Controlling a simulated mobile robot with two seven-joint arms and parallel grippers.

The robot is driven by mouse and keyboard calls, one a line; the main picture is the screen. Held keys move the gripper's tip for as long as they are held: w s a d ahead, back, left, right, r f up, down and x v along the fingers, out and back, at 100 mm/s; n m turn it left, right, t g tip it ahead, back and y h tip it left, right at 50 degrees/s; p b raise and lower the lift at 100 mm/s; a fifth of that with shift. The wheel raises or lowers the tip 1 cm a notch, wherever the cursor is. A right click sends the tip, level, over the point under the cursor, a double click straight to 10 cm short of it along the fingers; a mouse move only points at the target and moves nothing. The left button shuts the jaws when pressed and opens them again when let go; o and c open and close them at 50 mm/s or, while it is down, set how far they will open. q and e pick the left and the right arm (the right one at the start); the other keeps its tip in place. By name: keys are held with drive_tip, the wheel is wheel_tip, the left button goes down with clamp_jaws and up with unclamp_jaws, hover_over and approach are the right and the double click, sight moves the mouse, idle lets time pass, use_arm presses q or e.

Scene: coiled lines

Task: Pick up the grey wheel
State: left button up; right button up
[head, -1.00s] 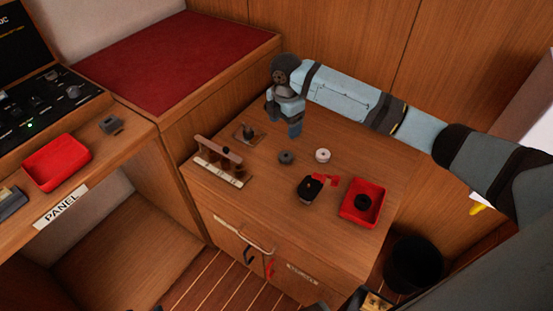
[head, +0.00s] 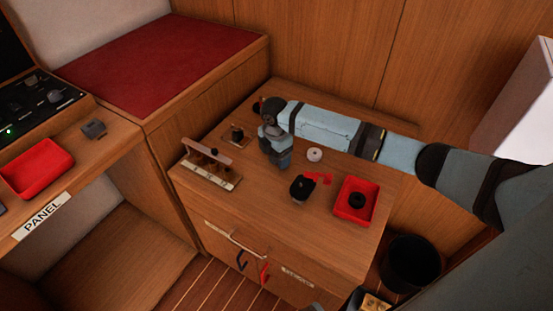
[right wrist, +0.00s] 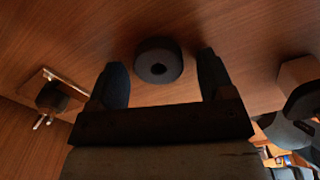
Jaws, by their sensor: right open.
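The grey wheel (right wrist: 158,60) shows in the right wrist view as a dark, thick disc with a centre hole, lying flat on the wooden cabinet top. It sits just beyond and between the fingertips of my right gripper (right wrist: 163,68), with a gap on either side. The gripper is open and empty. In the head view my right gripper (head: 281,164) points down over the cabinet top and hides the grey wheel. A white wheel (head: 314,155) lies just to its right. My left gripper is not in view.
On the cabinet top (head: 245,188) stand a wooden rack (head: 211,166), a small base with a peg (head: 236,135), a black round-topped thing (head: 302,188) beside a red piece (head: 321,178), and a red tray (head: 342,208) holding a black ring (head: 357,200). A bin (head: 411,263) stands on the floor.

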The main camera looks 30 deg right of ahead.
drive_tip(key=c, duration=1)
